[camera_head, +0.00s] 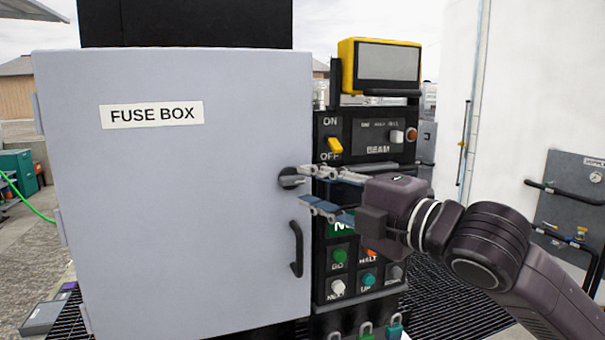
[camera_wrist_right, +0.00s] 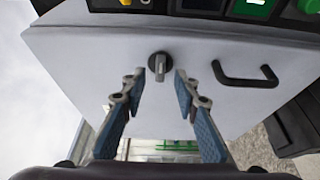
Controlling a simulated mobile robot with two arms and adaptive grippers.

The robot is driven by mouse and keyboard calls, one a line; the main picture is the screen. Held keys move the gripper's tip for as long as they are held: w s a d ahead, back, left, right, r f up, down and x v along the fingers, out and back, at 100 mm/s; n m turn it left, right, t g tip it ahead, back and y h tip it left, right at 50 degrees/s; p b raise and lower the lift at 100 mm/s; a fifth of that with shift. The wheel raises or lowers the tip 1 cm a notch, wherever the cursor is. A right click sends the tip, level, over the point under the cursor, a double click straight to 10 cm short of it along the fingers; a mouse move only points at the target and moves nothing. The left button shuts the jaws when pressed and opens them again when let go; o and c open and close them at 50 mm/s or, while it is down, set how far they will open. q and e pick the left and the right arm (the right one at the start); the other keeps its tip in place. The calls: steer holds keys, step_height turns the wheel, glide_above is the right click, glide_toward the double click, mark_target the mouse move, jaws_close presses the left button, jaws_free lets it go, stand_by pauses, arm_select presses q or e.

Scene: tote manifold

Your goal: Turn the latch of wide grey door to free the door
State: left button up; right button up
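The wide grey door (camera_head: 180,230) carries a FUSE BOX label (camera_head: 152,114) and appears shut. Its dark rotary latch (camera_head: 290,178) sits near the right edge, above a black bar handle (camera_head: 297,248). In the right wrist view the latch (camera_wrist_right: 159,66) has a raised grey lever, pointing along the gap between the fingers. My right gripper (camera_head: 304,186) reaches in from the right, its fingers apart on either side of the latch's height. In the wrist view the gripper (camera_wrist_right: 160,78) is open, with the latch centred just beyond its tips; I see no contact. My left gripper is not in view.
A black control panel (camera_head: 365,157) with switches and buttons stands right of the door, close behind my right gripper. A yellow-framed screen (camera_head: 387,62) tops it. A white tank (camera_head: 530,75) stands further right. Open space lies in front of the door.

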mark_target(296, 183)
steer(key=p+x, duration=0.1)
steer(key=x, duration=0.2)
steer(key=shift+w+a+f, duration=0.1)
steer(key=shift+c, duration=0.5)
jaws_close()
